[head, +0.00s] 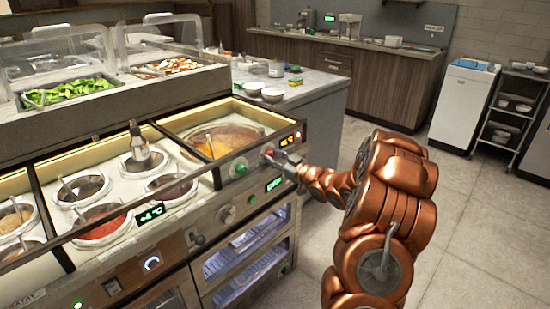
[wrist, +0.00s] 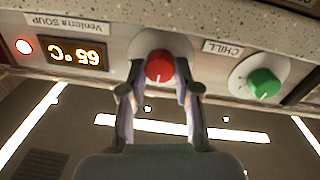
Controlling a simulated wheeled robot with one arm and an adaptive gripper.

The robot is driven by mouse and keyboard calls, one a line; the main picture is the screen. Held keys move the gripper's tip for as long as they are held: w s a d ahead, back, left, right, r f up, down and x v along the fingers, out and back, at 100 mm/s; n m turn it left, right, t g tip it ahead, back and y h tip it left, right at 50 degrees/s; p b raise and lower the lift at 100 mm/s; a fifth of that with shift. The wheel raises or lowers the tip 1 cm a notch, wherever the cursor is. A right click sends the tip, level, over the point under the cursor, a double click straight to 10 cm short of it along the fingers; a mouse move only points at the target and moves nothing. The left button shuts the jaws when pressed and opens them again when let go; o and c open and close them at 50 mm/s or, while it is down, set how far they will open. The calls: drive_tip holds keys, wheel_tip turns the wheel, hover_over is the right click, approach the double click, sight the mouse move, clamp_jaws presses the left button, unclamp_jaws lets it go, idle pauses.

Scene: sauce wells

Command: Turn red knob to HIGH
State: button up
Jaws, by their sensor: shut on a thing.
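The red knob (wrist: 159,66) sits on a pale round dial on the counter's front panel in the wrist view. A short white mark shows on its lower part in that picture. My gripper (wrist: 159,80) has one finger at each side of the knob and is shut on it. In the head view my gripper (head: 283,160) reaches the panel from the right and hides much of the red knob (head: 268,153). I cannot read a HIGH mark around the dial.
A green knob (wrist: 264,83) by a CHILL label is right of the red one in the wrist view. An orange temperature display (wrist: 75,54) and lit red lamp (wrist: 24,46) are left. A soup well (head: 225,138) lies behind the panel; open floor (head: 480,230) is at right.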

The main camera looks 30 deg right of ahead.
clamp_jaws()
drive_tip(key=shift+r+m+p, duration=0.2)
drive_tip(key=shift+m+p, duration=0.2)
drive_tip(key=shift+p, duration=0.35)
drive_tip(key=m+p, duration=0.1)
drive_tip(key=p, duration=0.2)
drive_tip(key=shift+r+m+p, duration=0.2)
drive_tip(key=shift+m+p, duration=0.1)
drive_tip(key=shift+m, duration=0.1)
drive_tip(key=m+p, duration=0.3)
drive_tip(key=p, duration=0.2)
drive_tip(key=shift+m, duration=0.3)
drive_tip(key=m+p, duration=0.5)
drive_tip(key=p, duration=0.1)
drive_tip(key=shift+d+f+g, duration=0.1)
drive_tip(key=shift+g, duration=0.2)
drive_tip(key=m+p, duration=0.1)
drive_tip(key=m, duration=0.1)
drive_tip(key=m+p, duration=0.2)
drive_tip(key=shift+d+f+y, duration=0.1)
drive_tip(key=shift+f+y, duration=0.1)
drive_tip(key=shift+y, duration=0.2)
drive_tip(key=shift+m, duration=0.3)
